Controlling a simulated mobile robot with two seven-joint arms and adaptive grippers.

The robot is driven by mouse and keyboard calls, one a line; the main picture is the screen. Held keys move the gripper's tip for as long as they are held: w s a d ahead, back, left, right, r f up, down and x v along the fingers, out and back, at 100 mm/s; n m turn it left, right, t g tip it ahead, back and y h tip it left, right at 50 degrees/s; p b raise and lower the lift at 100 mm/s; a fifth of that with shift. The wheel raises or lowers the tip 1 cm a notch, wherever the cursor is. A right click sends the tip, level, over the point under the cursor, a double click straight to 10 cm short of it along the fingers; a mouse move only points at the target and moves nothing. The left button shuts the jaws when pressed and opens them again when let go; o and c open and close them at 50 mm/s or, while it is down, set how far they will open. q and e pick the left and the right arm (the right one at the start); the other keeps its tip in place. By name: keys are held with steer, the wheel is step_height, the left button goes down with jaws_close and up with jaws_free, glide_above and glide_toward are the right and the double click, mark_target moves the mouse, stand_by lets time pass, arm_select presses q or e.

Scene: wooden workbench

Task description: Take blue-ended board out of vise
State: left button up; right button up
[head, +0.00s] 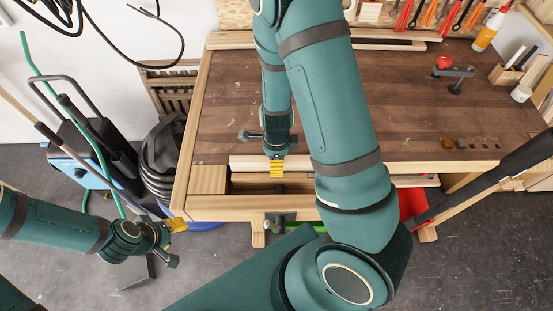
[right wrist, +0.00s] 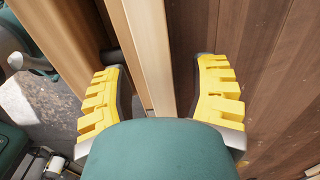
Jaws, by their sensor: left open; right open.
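A long light wooden board (head: 405,168) lies along the front of the bench, by the front vise (head: 225,207). I cannot see a blue end on it; my right arm covers its middle. My right gripper (head: 277,168) points down at the board. In the right wrist view, its open yellow fingers (right wrist: 159,66) are on both sides of a light wooden strip (right wrist: 150,45), apart from it. I cannot tell for sure that this strip is the task's board. My left gripper (head: 177,225) is open and empty, left of the bench's front corner.
The dark workbench top (head: 230,100) is mostly clear. A red-knobbed clamp (head: 446,66), a small white cup (head: 521,93) and a yellow bottle (head: 487,32) are at the right. Dark hoses and a blue machine (head: 88,175) stand left of the bench.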

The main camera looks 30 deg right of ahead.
steer(key=shift+o, duration=0.2)
jaws_close()
steer(key=shift+d, duration=0.1)
steer(key=shift+s+d, duration=0.75)
steer(key=shift+s, duration=0.1)
arm_select(q)
steer(key=shift+s, duration=0.7)
arm_select(e)
steer(key=shift+c, duration=0.6)
jaws_free()
steer(key=shift+w, duration=0.15)
arm_select(q)
steer(key=shift+d, duration=0.1)
